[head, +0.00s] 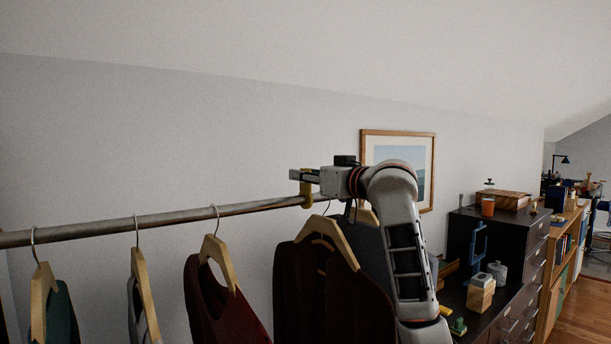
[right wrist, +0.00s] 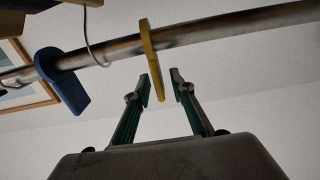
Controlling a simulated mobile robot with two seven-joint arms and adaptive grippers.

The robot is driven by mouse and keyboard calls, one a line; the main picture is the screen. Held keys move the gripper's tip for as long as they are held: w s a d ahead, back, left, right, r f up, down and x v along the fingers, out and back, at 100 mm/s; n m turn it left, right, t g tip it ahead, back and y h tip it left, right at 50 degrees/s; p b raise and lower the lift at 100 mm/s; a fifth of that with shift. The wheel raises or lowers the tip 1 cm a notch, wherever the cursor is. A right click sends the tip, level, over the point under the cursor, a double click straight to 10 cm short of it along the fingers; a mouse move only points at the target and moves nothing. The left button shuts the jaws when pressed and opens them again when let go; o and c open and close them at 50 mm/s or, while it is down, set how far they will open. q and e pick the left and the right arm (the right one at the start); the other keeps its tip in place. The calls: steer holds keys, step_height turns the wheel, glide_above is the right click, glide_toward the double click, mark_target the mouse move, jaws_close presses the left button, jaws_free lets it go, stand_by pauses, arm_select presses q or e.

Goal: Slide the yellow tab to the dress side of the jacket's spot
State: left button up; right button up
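The yellow tab (head: 307,196) hangs on the metal rail (head: 262,206); it also shows in the right wrist view (right wrist: 150,42). My right gripper (head: 298,175) is at the rail beside the tab. In the right wrist view its fingers (right wrist: 162,82) are open, with the tab's lower end between the fingertips; I see a gap on the right, and contact on the left is unclear. A dark brown garment (head: 308,290), perhaps the jacket, hangs just right of the tab. A dark red garment (head: 222,305) hangs left of it; which is the dress is unclear. My left gripper is not in view.
In the right wrist view a blue tab (right wrist: 64,84) sits on the rail, left of a hanger hook (right wrist: 91,35). A grey garment (head: 367,245) hangs behind my right arm. A teal garment (head: 62,315) hangs far left. A dark cabinet (head: 520,255) stands right.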

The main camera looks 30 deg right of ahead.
jaws_close()
steer(key=a, duration=1)
steer(key=s+a, duration=0.1)
steer(key=a, duration=0.4)
steer(key=shift+a, duration=0.1)
jaws_free()
steer(key=shift+s, duration=0.1)
steer(key=s+d, duration=0.1)
steer(key=s, duration=1.1)
